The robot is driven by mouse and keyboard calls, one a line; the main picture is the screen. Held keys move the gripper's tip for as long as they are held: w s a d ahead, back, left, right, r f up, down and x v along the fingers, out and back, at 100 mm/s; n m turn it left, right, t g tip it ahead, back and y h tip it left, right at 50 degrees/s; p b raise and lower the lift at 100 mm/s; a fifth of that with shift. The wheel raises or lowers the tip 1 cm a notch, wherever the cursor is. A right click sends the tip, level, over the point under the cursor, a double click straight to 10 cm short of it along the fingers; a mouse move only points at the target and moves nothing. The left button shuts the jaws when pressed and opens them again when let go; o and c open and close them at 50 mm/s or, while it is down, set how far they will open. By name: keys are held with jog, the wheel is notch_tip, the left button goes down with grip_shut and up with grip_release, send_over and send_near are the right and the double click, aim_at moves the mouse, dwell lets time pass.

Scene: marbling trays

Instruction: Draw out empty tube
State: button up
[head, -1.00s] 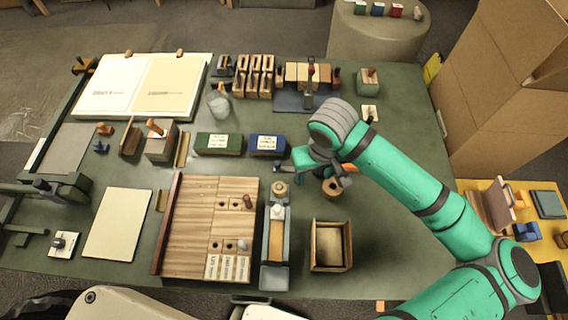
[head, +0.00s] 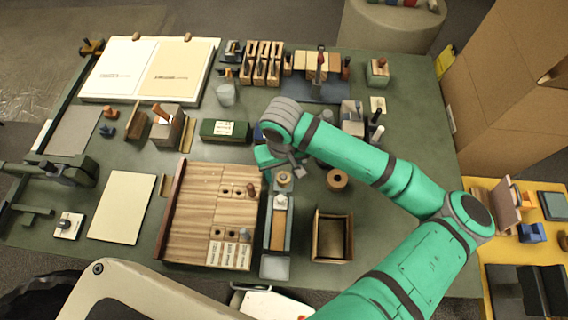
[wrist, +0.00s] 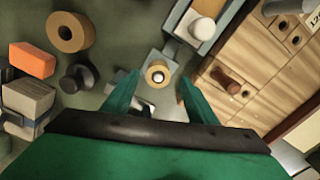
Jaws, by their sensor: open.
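A small round tan piece (head: 284,178) with a pale centre stands at the far end of a narrow grey holder (head: 274,267). In the wrist view this round piece (wrist: 157,73) lies between my open fingertips, seen from above, with a gap on both sides. I cannot tell for sure whether it is the empty tube. A white cylinder (wrist: 202,28) sits beside it in the holder and shows in the head view (head: 281,201). My gripper (wrist: 154,88) is open and empty over the piece. In the head view my arm hides most of the gripper.
A wooden board (head: 200,205) with holes and pegs lies left of the holder. A brown ring-shaped roll (head: 336,179) and an open wooden box (head: 332,259) stand to the right. An orange block (wrist: 32,60) and a dark knob (wrist: 75,78) lie left in the wrist view.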

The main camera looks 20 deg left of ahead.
aim_at(283, 176)
jog(key=f, duration=0.3)
jog(key=shift+d+f, duration=0.1)
jog(key=shift+d, duration=0.1)
jog(key=shift+w+f, duration=0.15)
jog(key=shift+w, duration=0.1)
jog(key=shift+c, duration=0.4)
jog(key=shift+d, duration=0.15)
jog(key=c, duration=1)
jog(key=shift+o, duration=0.3)
jog(key=shift+a, duration=0.2)
jog(key=shift+s, duration=0.2)
grip_shut()
